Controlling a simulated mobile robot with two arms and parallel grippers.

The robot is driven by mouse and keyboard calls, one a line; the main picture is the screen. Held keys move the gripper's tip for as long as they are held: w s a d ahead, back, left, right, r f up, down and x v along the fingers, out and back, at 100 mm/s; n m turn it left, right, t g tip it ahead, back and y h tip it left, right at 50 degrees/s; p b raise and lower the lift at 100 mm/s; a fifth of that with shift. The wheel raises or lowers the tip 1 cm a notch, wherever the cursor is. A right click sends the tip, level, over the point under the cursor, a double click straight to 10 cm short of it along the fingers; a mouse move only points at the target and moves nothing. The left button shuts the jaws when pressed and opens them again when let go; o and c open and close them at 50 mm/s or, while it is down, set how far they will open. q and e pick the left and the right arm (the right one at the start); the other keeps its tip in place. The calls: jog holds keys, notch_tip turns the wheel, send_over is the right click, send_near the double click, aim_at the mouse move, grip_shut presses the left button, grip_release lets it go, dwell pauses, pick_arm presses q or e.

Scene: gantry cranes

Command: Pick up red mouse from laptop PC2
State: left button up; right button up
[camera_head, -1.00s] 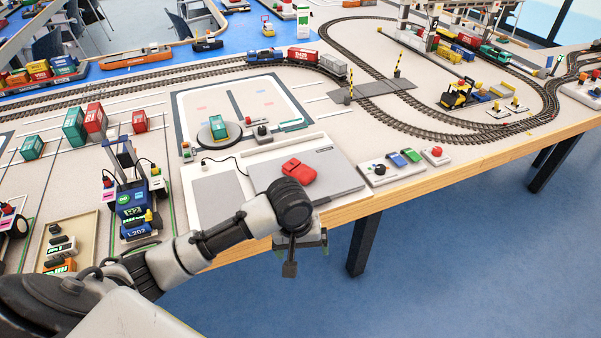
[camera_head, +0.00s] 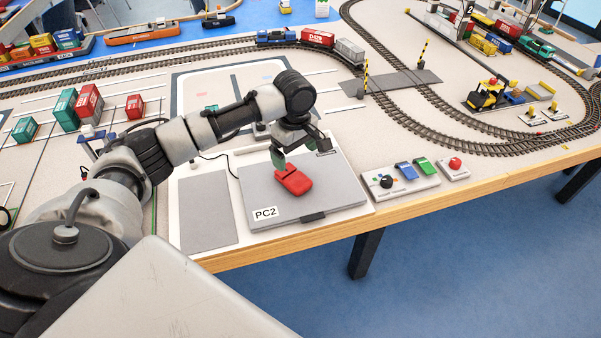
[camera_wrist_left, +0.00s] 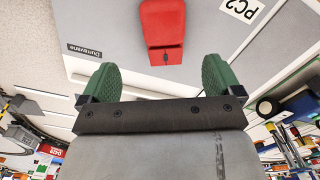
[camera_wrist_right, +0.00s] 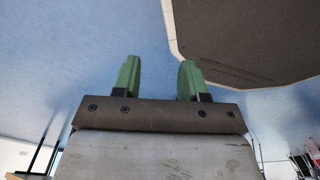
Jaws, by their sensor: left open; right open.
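The red mouse (camera_head: 294,181) lies on the closed grey laptop PC2 (camera_head: 345,193), whose white label reads PC2. My left gripper (camera_head: 296,154) hangs over the laptop just behind the mouse. In the left wrist view the mouse (camera_wrist_left: 162,30) lies ahead of the open green fingertips of the left gripper (camera_wrist_left: 160,75), roughly centred between them and apart from them. My right gripper (camera_wrist_right: 160,75) is open and empty in the right wrist view, over blue floor. It does not show in the head view.
A grey pad (camera_head: 206,208) lies left of the laptop. A control box with a black knob, blue and green switches (camera_head: 401,177) and a red-button box (camera_head: 454,167) stand to its right. The table's wooden front edge (camera_head: 420,205) runs close by. Railway tracks (camera_head: 440,130) lie behind.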

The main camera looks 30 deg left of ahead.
aim_at(293, 175)
pick_arm(q)
jog(key=f, duration=0.2)
jog(key=shift+s+f, duration=0.3)
jog(key=shift+s, duration=0.05)
jog(key=shift+f, duration=0.3)
jog(key=shift+w+f, duration=0.1)
jog(key=shift+f, duration=0.25)
jog(key=f, duration=0.3)
jog(key=shift+a+f, duration=0.2)
jog(key=shift+f, duration=0.65)
jog(key=c, duration=1)
pick_arm(e)
jog(key=s, duration=0.3)
jog(key=shift+d, duration=0.1)
